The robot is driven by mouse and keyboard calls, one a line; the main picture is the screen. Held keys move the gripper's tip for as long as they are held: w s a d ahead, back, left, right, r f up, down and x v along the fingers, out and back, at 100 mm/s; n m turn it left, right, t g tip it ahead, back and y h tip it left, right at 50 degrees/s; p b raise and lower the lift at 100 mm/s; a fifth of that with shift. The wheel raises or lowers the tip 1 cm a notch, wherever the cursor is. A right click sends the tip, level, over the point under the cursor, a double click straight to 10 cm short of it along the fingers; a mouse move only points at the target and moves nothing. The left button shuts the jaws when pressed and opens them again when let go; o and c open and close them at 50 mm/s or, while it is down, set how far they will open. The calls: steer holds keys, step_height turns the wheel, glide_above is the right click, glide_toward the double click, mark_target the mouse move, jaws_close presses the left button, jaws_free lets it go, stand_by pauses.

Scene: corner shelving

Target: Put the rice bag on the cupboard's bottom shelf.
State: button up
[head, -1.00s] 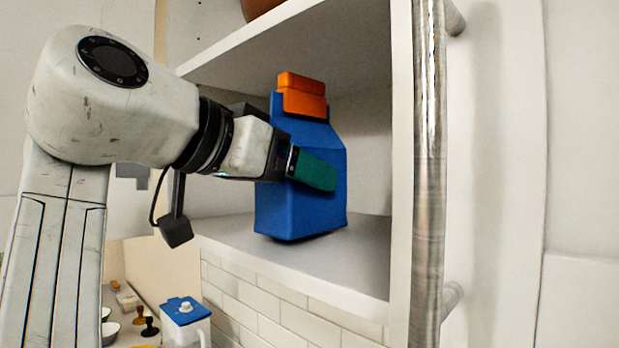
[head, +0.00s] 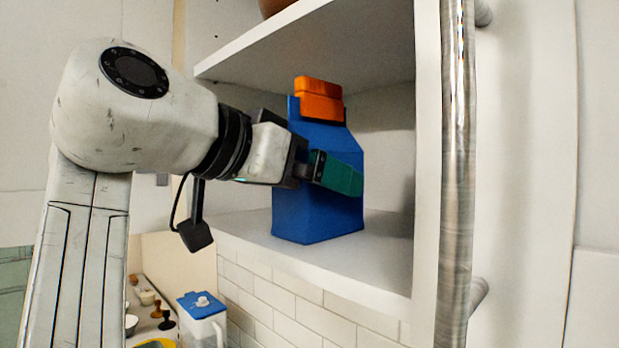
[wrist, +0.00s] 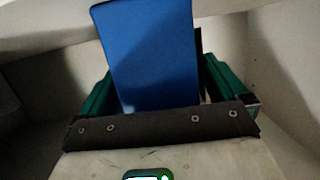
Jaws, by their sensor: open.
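The rice bag (head: 318,215) is blue with an orange clip (head: 318,98) on its top. It stands upright on the bottom shelf (head: 245,227) of the cupboard. My gripper (head: 335,172) is at the bag, with one green finger along its near side. The wrist view shows the bag (wrist: 157,58) between the two green fingers of my gripper (wrist: 160,90), and the jaws are open. The far finger is hidden behind the bag in the head view.
An upper shelf (head: 320,45) is close above the bag, with a brown round thing at its top. A metal pole (head: 458,180) runs up the cupboard's right front. Below, a blue-lidded jug (head: 203,318) stands on a counter by a tiled wall (head: 280,312).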

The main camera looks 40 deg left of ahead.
steer(key=shift+r, duration=0.15)
steer(key=v, duration=1.2)
